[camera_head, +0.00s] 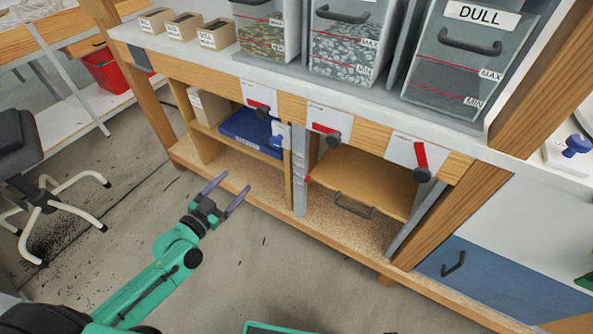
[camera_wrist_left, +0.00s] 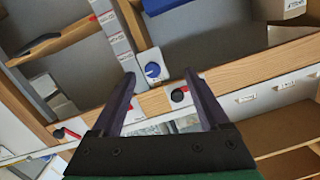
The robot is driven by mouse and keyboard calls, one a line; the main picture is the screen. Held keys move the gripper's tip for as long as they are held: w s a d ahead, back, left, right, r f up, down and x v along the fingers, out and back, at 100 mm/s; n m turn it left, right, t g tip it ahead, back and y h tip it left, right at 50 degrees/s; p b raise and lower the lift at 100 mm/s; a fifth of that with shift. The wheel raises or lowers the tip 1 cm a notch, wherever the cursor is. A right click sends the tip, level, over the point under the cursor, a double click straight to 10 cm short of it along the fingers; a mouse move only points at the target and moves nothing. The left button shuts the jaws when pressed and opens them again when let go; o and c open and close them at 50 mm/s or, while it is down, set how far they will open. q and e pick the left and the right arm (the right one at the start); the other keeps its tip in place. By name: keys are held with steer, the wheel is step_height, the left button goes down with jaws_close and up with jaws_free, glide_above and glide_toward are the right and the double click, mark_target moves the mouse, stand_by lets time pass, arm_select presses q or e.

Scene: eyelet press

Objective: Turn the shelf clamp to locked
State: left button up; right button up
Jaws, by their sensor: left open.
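A blue knob on a white plate (camera_head: 279,137), which looks like the shelf clamp, is fixed beside a grey upright with red marks (camera_head: 299,170). It also shows in the left wrist view as a round blue knob (camera_wrist_left: 153,70). The wooden shelf board (camera_head: 375,180) with a dark handle lies right of the upright. My left gripper (camera_head: 236,181) is open and empty, in front of the bench and apart from the knob. In the left wrist view the knob appears between the fingertips (camera_wrist_left: 160,74). My right gripper is not in view.
Red levers with black knobs (camera_head: 422,160) line the bench's front edge. Clear bins (camera_head: 345,45) stand on top. A blue box (camera_head: 250,130) sits in the left bay. Another blue knob (camera_head: 577,145) is far right. A stool (camera_head: 25,150) stands left; the floor before the bench is free.

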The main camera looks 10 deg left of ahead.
mark_target(274, 144)
arm_select(q)
steer(key=shift+m+t+h, duration=0.3)
steer(key=shift+h, duration=0.3)
steer(key=w+d+r, duration=0.1)
steer(key=w+d, duration=0.1)
steer(key=w, duration=0.2)
steer(key=w+d+r, duration=0.1)
steer(key=w+d, duration=0.2)
steer(key=w, duration=0.2)
steer(key=w+d+r, duration=0.1)
steer(key=w+d, duration=0.2)
steer(key=w, duration=0.1)
steer(key=shift+w+d+p, duration=0.2)
steer(key=shift+w+p, duration=0.05)
steer(key=shift+p, duration=0.1)
jaws_close()
